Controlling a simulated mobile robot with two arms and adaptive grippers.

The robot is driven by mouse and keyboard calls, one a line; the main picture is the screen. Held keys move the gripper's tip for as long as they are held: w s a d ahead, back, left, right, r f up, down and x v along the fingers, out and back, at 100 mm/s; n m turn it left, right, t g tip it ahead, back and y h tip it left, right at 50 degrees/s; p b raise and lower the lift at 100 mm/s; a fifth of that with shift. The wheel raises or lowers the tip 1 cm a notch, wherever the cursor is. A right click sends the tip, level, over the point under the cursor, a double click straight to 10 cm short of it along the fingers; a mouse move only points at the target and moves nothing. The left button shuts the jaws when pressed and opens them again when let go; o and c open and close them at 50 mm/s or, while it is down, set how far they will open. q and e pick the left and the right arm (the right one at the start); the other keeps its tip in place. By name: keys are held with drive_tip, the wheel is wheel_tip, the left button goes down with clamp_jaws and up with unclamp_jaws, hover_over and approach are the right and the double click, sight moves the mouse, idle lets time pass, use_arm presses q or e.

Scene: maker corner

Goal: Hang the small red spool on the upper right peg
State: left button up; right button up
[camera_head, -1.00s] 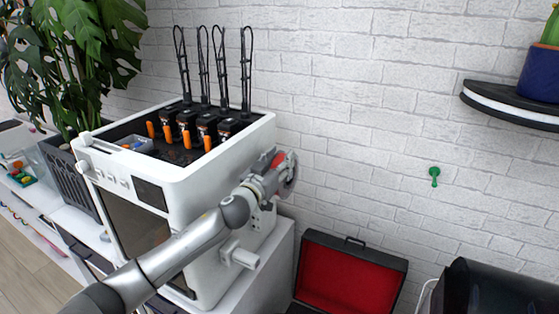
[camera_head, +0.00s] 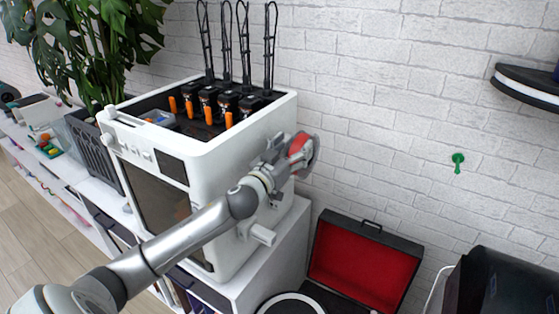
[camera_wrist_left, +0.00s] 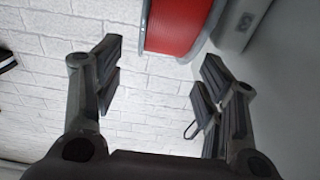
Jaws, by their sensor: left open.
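The red spool (camera_head: 303,148) with grey flanges is at the right side of the white printer, just past my left gripper (camera_head: 281,152) in the head view. In the left wrist view the spool (camera_wrist_left: 178,25) is at the top edge, cut off by the frame. My left gripper (camera_wrist_left: 160,75) is open there, with nothing between its fingers, and the spool lies beyond them. What supports the spool is hidden. A green peg (camera_head: 458,162) sticks out of the white brick wall at the right and is bare. My right gripper is not in view.
The white printer (camera_head: 236,140) stands on a cabinet, with tall black loops above it. A black shelf (camera_head: 530,88) is at upper right, a dark rounded object (camera_head: 500,282) at lower right.

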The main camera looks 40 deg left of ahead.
use_arm(q)
drive_tip(key=s, duration=0.7)
drive_tip(key=shift+s+d+f, duration=0.2)
drive_tip(key=shift+s+f, duration=0.05)
